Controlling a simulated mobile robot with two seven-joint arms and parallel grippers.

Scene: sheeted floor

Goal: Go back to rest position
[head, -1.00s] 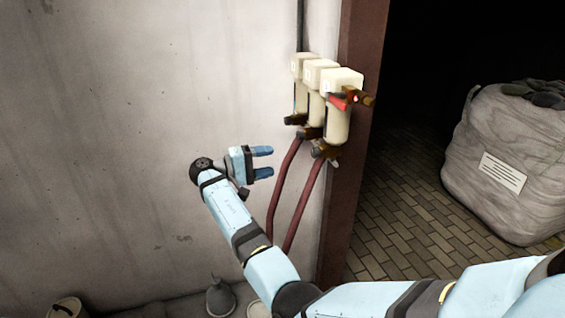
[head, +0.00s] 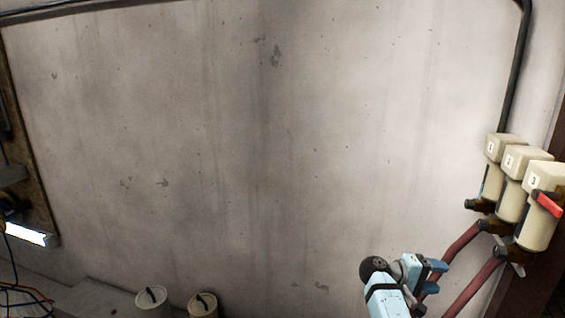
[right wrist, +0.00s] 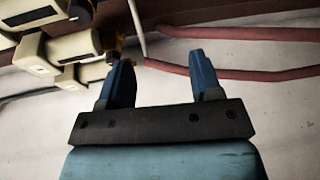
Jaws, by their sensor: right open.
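My right gripper (head: 436,272) is at the lower right of the head view, in front of the wall and just left of the red hoses. It also shows in the right wrist view (right wrist: 165,88), with its two blue fingers apart and nothing between them. Cream filter units (head: 536,204) hang on the wall to the right of the gripper; they show at the upper left of the right wrist view (right wrist: 75,48). The gripper looks apart from them. My left gripper is in neither view.
Red hoses (head: 462,243) run down from the filter units, close to my right gripper. A red lever (head: 548,204) sits on the nearest unit. Two pale canisters (head: 202,305) stand at the bottom left. A lit lamp (head: 27,235) and loose cables (head: 22,300) are at far left. The wall's middle is clear.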

